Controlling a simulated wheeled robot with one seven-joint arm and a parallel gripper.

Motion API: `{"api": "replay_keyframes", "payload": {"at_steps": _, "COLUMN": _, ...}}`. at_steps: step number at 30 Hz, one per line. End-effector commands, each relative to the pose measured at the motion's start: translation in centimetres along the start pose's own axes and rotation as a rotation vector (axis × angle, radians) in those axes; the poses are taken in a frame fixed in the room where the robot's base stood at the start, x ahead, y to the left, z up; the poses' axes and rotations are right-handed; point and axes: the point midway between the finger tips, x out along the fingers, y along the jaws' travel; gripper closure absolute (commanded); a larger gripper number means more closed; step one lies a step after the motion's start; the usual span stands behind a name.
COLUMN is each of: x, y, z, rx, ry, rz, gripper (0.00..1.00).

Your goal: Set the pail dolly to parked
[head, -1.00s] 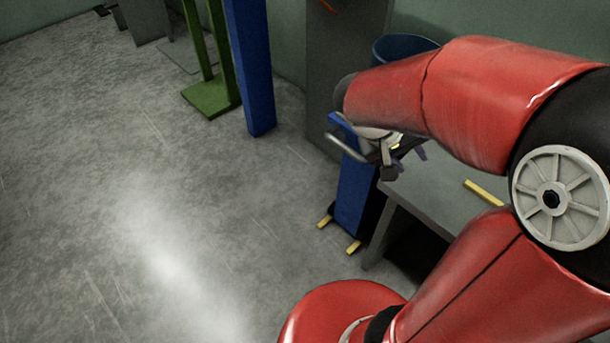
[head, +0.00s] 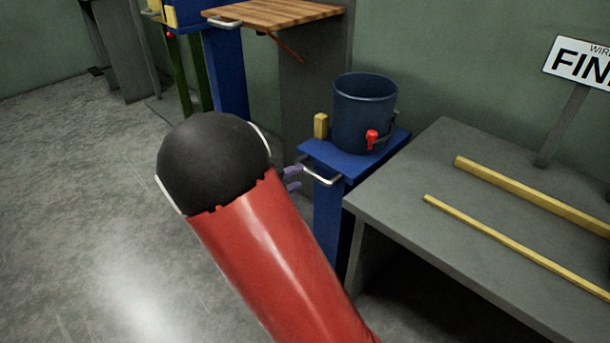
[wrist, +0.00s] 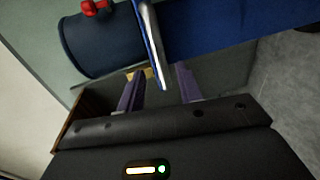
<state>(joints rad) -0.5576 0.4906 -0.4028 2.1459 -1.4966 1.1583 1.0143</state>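The pail dolly is a blue stand (head: 328,222) with a flat top and a pale metal bar handle (head: 322,176) on its front side. A dark blue pail (head: 364,115) with a red tap (head: 371,138) stands upright on it; the pail also shows in the wrist view (wrist: 95,42). My gripper (head: 292,178) is at the left end of the handle, mostly hidden behind my arm. In the wrist view its two purple fingers (wrist: 159,88) are apart, with the handle (wrist: 152,45) in line with the gap between them. I cannot tell whether they touch it.
A grey table (head: 410,210) with yellow bars stands close on the right, with a sign (head: 580,65) behind it. A wooden-topped stand (head: 280,14) and a blue post (head: 226,75) are at the back. Floor on the left is clear.

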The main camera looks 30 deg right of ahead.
Motion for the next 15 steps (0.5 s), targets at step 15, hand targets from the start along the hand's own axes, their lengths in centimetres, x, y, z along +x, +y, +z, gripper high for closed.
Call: {"api": "replay_keyframes", "payload": {"at_steps": 15, "x": 6.0, "y": 0.0, "z": 0.1, "rx": -0.001, "ry": -0.001, "rz": -0.001, "gripper": 0.65}}
